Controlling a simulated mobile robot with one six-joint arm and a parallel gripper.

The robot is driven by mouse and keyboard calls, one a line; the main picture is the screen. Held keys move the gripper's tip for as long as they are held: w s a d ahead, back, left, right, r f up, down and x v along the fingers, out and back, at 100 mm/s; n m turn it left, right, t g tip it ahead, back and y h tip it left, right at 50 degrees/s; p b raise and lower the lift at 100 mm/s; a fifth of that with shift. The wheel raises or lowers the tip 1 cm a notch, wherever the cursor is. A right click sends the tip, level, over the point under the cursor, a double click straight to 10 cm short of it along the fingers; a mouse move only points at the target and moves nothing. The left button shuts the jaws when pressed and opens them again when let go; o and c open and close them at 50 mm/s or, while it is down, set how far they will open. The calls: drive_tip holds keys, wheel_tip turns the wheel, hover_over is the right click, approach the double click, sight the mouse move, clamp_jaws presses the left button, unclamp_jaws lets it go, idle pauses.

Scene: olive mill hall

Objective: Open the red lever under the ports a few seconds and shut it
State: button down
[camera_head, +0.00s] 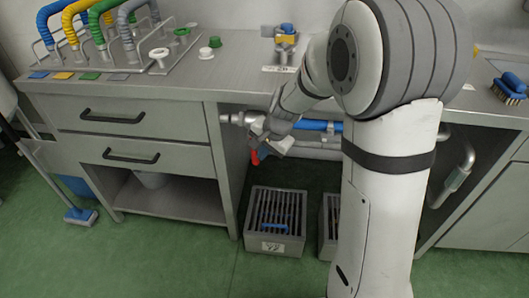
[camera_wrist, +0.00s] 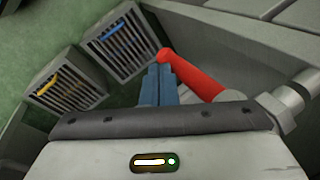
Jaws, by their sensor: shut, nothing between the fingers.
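The red lever (camera_head: 255,157) sits on a pipe under the counter, in the open bay right of the drawers. In the wrist view the lever (camera_wrist: 197,75) runs from a grey valve fitting (camera_wrist: 284,101) at the right to a rounded end near my fingertips. My gripper (camera_wrist: 159,72) is shut and empty, its blue-grey fingers close beside the lever's end, on its left in the picture. I cannot tell whether they touch. In the head view my gripper (camera_head: 262,147) is small and partly hides the valve and lever.
Two grated floor boxes stand below, one with a blue piece (camera_wrist: 115,32), one with a yellow piece (camera_wrist: 47,87). A blue pipe (camera_head: 310,125) runs behind my arm. Coloured hoses (camera_head: 97,22) and loose caps (camera_head: 206,53) are on the counter (camera_head: 235,70). A drawer unit (camera_head: 130,135) borders the bay.

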drive_tip(key=shift+w+a, duration=0.3)
drive_tip(key=shift+a, duration=0.2)
drive_tip(key=shift+s+d+f, duration=0.15)
drive_tip(key=shift+s+d, duration=0.05)
drive_tip(key=shift+d, duration=0.05)
drive_tip(key=s+d+r+n+h+p, duration=0.1)
drive_tip(key=s+d+r+n+p, duration=0.1)
drive_tip(key=s+r+p, duration=0.5)
drive_tip(key=s+d+r+n+h+p, duration=0.1)
drive_tip(key=s+d+r+n+p, duration=0.2)
drive_tip(key=r, duration=1.2)
drive_tip(key=s+d+r+n+p, duration=0.2)
drive_tip(key=s+d+r+p, duration=0.3)
drive_tip(key=s+r+p, duration=0.7)
drive_tip(key=shift+s+d+n+h+p, duration=0.15)
drive_tip(key=shift+s+n+h+p, duration=0.25)
drive_tip(key=shift+s+p, duration=0.55)
